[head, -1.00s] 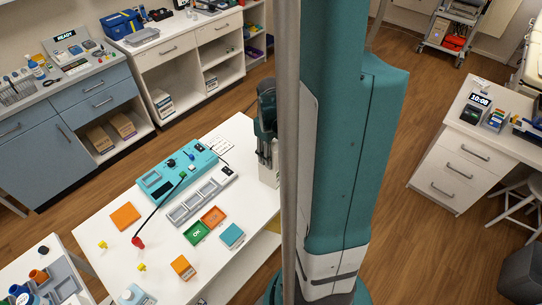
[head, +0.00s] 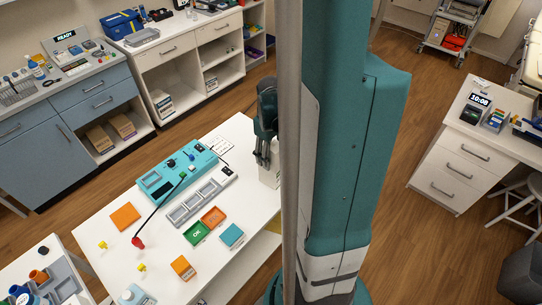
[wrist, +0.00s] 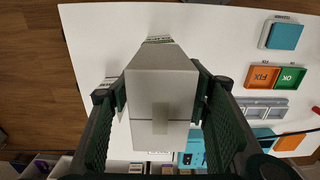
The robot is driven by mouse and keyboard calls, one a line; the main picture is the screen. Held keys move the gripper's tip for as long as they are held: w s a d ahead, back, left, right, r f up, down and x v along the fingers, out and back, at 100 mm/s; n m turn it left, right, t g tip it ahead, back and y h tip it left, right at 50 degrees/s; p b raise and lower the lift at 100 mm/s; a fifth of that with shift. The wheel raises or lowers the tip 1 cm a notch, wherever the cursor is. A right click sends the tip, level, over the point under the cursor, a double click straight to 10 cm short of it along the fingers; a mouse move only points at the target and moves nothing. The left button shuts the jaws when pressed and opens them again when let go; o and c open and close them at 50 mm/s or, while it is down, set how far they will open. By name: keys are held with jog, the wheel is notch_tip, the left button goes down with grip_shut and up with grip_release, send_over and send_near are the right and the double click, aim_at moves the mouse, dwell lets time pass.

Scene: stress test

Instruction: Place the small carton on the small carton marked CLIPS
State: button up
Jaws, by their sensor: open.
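A plain pale grey carton (wrist: 162,92) fills the middle of the wrist view, between the two fingers of my gripper (wrist: 159,88). The fingers are open, one on each side of it. The wording cannot be read, and how the two touch is hidden. In the head view my gripper (head: 263,152) is over a white carton shape (head: 269,176) at the table's back right corner, partly hidden by my column.
The white table (head: 110,215) holds a teal device (head: 178,172), a grey tray strip (head: 200,201), a green OK tray (head: 196,233), an orange FIX tray (head: 214,215), a teal box (head: 232,236) and an orange box (head: 183,267). The table's edge lies close to the cartons.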

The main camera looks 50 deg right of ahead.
jog(key=shift+r+p, duration=0.5)
jog(key=shift+r, duration=5.25)
jog(key=shift+w+a+r, duration=0.25)
jog(key=shift+a+r, duration=0.1)
jog(key=shift+a, duration=0.25)
jog(key=a+r+t, duration=0.2)
jog(key=a+r, duration=0.2)
jog(key=a, duration=0.6)
jog(key=a+r+t, duration=0.2)
jog(key=a+r, duration=0.2)
jog(key=a, duration=0.6)
jog(key=a+r+t, duration=0.3)
jog(key=a+r, duration=0.2)
jog(key=a, duration=0.5)
jog(key=shift+s+a, duration=0.2)
jog(key=shift+s, duration=0.1)
